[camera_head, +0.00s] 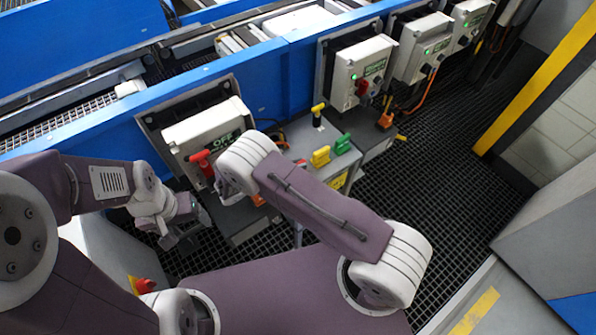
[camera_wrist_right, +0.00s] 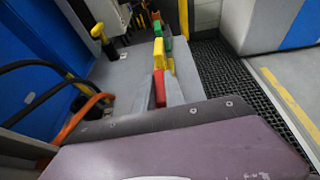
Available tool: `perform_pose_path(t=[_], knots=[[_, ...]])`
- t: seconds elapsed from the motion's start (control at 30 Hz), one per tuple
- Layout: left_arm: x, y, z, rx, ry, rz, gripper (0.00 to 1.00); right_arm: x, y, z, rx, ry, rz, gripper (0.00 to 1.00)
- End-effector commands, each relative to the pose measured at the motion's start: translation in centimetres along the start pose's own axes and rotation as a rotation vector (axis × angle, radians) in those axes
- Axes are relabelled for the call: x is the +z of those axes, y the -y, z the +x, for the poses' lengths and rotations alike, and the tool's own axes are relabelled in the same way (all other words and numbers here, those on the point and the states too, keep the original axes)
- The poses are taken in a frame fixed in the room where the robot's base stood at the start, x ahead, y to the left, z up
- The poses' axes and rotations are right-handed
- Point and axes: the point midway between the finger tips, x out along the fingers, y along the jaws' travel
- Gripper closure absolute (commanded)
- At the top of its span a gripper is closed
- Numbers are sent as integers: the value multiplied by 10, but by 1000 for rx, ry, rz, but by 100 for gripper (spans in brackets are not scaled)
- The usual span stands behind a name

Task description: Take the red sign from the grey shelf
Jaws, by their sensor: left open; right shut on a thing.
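The red sign (camera_wrist_right: 159,88) stands upright at the near end of the grey shelf (camera_wrist_right: 128,75) in the right wrist view. My right gripper (camera_head: 232,190) is at the left end of the shelf (camera_head: 300,133). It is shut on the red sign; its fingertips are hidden. My left gripper (camera_head: 185,238) is open and empty, lower left of the nearest switch box, over the dark grating.
A yellow sign (camera_head: 320,156), a green sign (camera_head: 342,144) and a black-and-yellow piece (camera_head: 317,112) stand on the shelf. The nearest switch box (camera_head: 205,130) has a red handle (camera_head: 203,163). Orange cables (camera_wrist_right: 80,117) run beside the shelf. Grating floor (camera_head: 460,155) lies open to the right.

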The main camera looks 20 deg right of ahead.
Motion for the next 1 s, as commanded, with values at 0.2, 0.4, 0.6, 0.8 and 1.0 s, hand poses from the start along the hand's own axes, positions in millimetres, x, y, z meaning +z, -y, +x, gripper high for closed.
perform_pose_path(t=[0.2,0.4,0.6,0.8,1.0], knots=[[0,0,0,0,0,0,24,0,0,0,-2,-1,0,100],[0,0,-1,0,0,0,24,12,0,-5,-1,-1,1,100],[0,0,-4,0,0,0,24,46,10,-17,-1,1,-3,100],[-1,0,-7,0,0,0,24,76,56,-19,0,0,-3,100],[-1,0,-8,0,0,0,24,101,97,-20,-1,0,1,100]])
